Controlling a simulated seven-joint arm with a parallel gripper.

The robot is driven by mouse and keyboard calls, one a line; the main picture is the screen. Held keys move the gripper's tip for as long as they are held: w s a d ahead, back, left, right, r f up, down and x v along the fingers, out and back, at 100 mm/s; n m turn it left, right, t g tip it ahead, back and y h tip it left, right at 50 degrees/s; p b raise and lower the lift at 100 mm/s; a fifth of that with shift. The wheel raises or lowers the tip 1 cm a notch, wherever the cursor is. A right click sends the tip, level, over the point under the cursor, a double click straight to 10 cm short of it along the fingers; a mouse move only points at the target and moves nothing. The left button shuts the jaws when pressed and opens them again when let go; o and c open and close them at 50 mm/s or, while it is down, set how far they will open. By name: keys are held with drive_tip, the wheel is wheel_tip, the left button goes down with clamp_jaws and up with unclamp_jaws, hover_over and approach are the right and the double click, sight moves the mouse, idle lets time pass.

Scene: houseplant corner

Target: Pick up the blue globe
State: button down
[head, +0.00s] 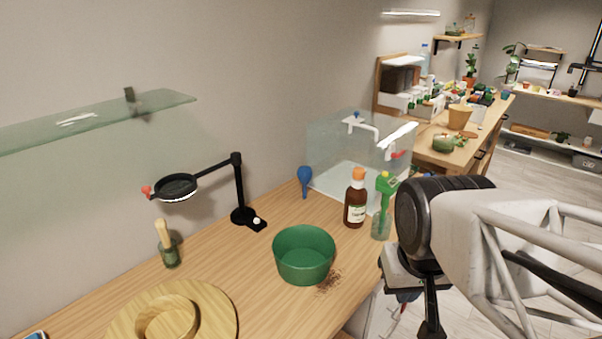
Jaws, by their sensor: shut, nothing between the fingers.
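The blue globe (305,176) is a rounded bulb with a narrow stem pointing down. It is at the back of the wooden table, near the wall and just left of the glass tank. My gripper (431,326) hangs at the lower right, past the table's right edge and well apart from the globe. Its dark fingers look shut and hold nothing; the lower end is partly cut off by the frame.
A green bowl (303,256) with spilled soil beside it, a brown bottle (355,202) and a green sprayer (382,206) stand between my gripper and the globe. A black magnifier stand (239,185) is left of the globe. The glass tank (345,150) is close on its right.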

drive_tip(key=shift+c, duration=1)
unclamp_jaws()
drive_tip(key=m+t+y, duration=0.1)
drive_tip(key=t, duration=0.7)
hover_over(308, 173)
drive_tip(key=s+d, duration=0.3)
drive_tip(key=s, duration=0.6)
drive_tip(key=s+d, duration=0.2)
drive_tip(key=s, duration=0.7)
wheel_tip(308, 173, down, 5)
drive_tip(key=w+a+f+t, duration=0.1)
drive_tip(key=w+f, duration=0.1)
drive_tip(key=w, duration=0.2)
drive_tip(key=w+a+f+t+y, duration=0.1)
drive_tip(key=w+f, duration=0.2)
drive_tip(key=w, duration=0.2)
drive_tip(key=w+a+f+y, duration=0.1)
drive_tip(key=w+a+f, duration=0.1)
drive_tip(key=w+f, duration=0.1)
drive_tip(key=shift+w+f+t, duration=0.2)
drive_tip(key=shift+w+t, duration=0.2)
drive_tip(key=shift+w, duration=0.3)
